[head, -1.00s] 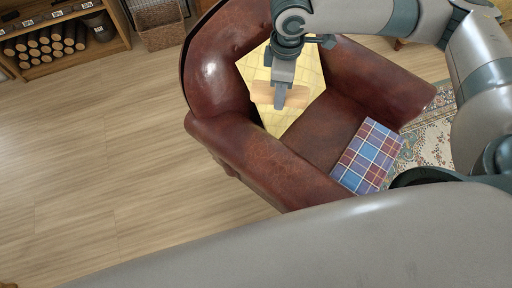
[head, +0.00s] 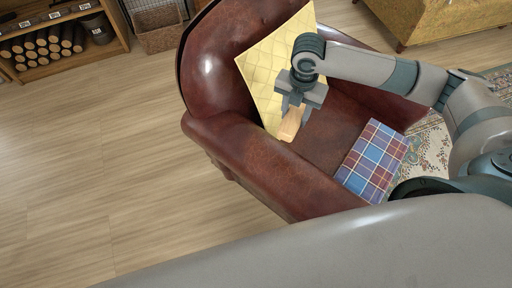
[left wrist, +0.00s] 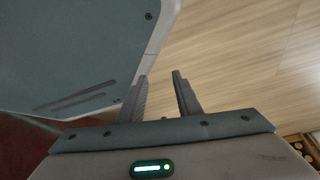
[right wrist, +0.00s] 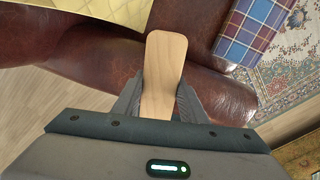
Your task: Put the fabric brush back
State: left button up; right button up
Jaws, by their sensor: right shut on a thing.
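The fabric brush (head: 290,124) shows as a light wooden piece held in my right gripper (head: 294,106), above the brown leather armchair (head: 262,152). In the right wrist view, the brush (right wrist: 163,65) lies lengthwise between the fingers of the right gripper (right wrist: 160,98), which are shut on it. Its bristles are not visible. My left gripper (left wrist: 161,95) shows only in the left wrist view. Its fingers stand apart with nothing between them, over wooden floor.
A yellow quilted cushion (head: 268,72) leans in the armchair, and a blue and red plaid cloth (head: 372,160) lies at its front. A shelf with dark rolls (head: 62,62) and a wicker basket (head: 160,38) stand at the back left. The floor at left is clear.

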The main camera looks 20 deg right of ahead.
jog(key=shift+d+f, duration=0.1)
jog(key=shift+f, duration=0.1)
dwell(0.3)
